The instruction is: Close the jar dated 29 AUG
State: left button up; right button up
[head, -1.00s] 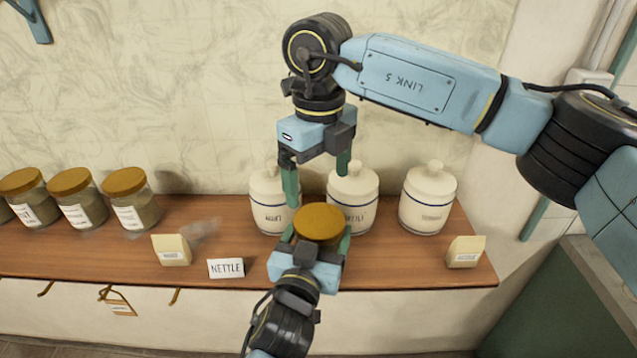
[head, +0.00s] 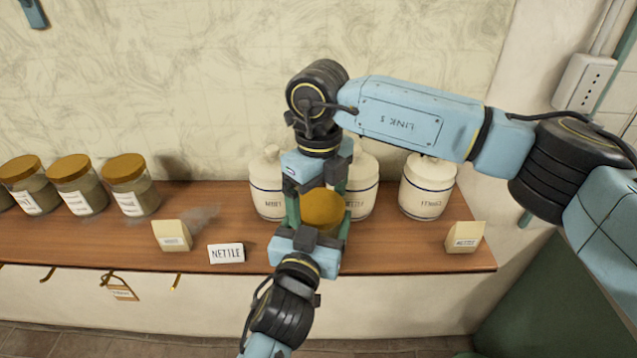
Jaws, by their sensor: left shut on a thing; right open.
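A round ochre lid (head: 322,209) shows at the middle of the shelf's front. The jar body under it is hidden, and no date can be read on it. My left gripper (head: 318,232) comes up from below and is shut on the jar under this lid. My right gripper (head: 317,190) points down from above, open, with its fingers around the far part of the lid. I cannot tell whether they touch the lid, or how the lid sits on the jar.
Several ochre-lidded glass jars (head: 130,190) stand at the left on the wooden shelf (head: 380,258). White lidded canisters (head: 426,188) stand behind and right of my grippers. A NETTLE card (head: 226,253) and small packets (head: 172,236) (head: 465,238) are near the front edge.

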jog(key=shift+f, duration=0.1)
jog(key=c, duration=0.8)
jog(key=o, duration=1)
jog(key=shift+o, duration=0.2)
notch_tip(320, 180, up, 12)
pick_arm(q)
jog(key=o, duration=1.9)
